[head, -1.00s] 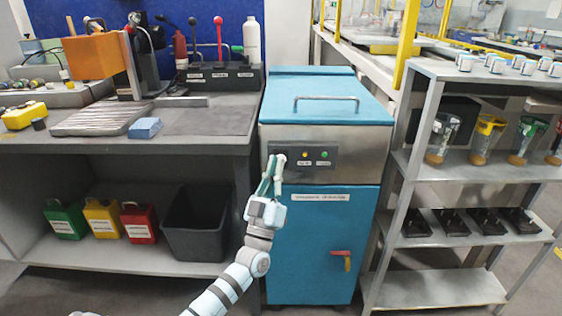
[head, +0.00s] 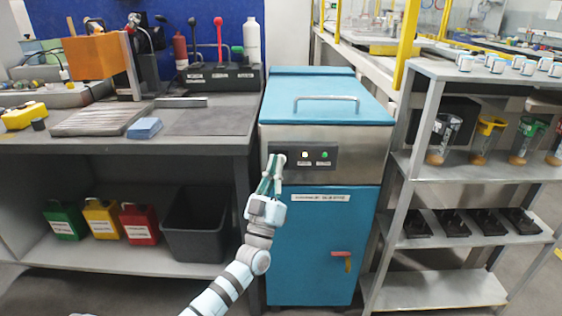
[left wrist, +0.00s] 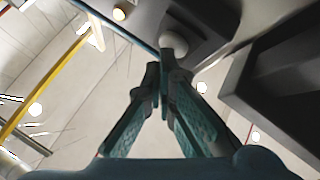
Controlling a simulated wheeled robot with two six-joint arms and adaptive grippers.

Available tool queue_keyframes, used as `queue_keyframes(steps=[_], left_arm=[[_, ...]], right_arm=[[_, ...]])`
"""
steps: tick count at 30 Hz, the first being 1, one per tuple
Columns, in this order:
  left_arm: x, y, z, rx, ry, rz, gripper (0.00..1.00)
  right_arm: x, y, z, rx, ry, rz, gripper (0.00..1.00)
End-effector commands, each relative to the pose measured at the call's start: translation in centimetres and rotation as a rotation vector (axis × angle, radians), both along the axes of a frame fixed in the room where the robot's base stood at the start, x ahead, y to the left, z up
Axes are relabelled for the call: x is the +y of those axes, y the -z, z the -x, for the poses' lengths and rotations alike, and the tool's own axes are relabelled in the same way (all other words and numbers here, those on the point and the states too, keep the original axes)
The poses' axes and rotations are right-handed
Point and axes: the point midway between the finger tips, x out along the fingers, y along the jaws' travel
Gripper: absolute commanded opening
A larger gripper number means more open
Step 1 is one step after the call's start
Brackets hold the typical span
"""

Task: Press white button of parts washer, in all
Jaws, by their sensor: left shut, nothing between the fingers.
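The parts washer (head: 325,240) is a blue cabinet with a steel front band and a dark control panel (head: 315,163). My left gripper (head: 276,160) is shut and empty, its fingertips at the left end of this panel. In the left wrist view the fingertips (left wrist: 160,70) are together just below a round white button (left wrist: 174,44). One tip seems to touch or nearly touch the button; I cannot tell which. In the head view the fingertips mostly hide the button. A bright yellow-white lamp (head: 305,155) and a green lamp (head: 325,155) show right of it. My right gripper is out of view.
A workbench (head: 205,145) stands left of the washer, with coloured cans and a dark bin (head: 195,225) below. A metal shelf rack (head: 430,165) stands close on the right. The washer's lid has a bar handle (head: 327,99); a red-handled valve (head: 342,254) sits low on its front.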

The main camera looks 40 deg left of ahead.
Motion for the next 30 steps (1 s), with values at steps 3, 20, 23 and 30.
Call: queue_keyframes(steps=[3,20,23,30], left_arm=[[-0.3,-0.2,0.4,0.001,0.0,0.0,0.0],[-1.1,-0.1,1.4,0.001,0.0,0.001,0.0],[-1.6,-0.2,2.1,0.002,0.0,0.001,0.0],[-3.1,-0.3,4.0,0.002,0.0,0.002,0.0]], right_arm=[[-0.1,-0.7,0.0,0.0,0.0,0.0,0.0],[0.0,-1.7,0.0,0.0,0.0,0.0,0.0],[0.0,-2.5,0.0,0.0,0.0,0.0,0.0],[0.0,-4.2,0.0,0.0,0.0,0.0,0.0]])
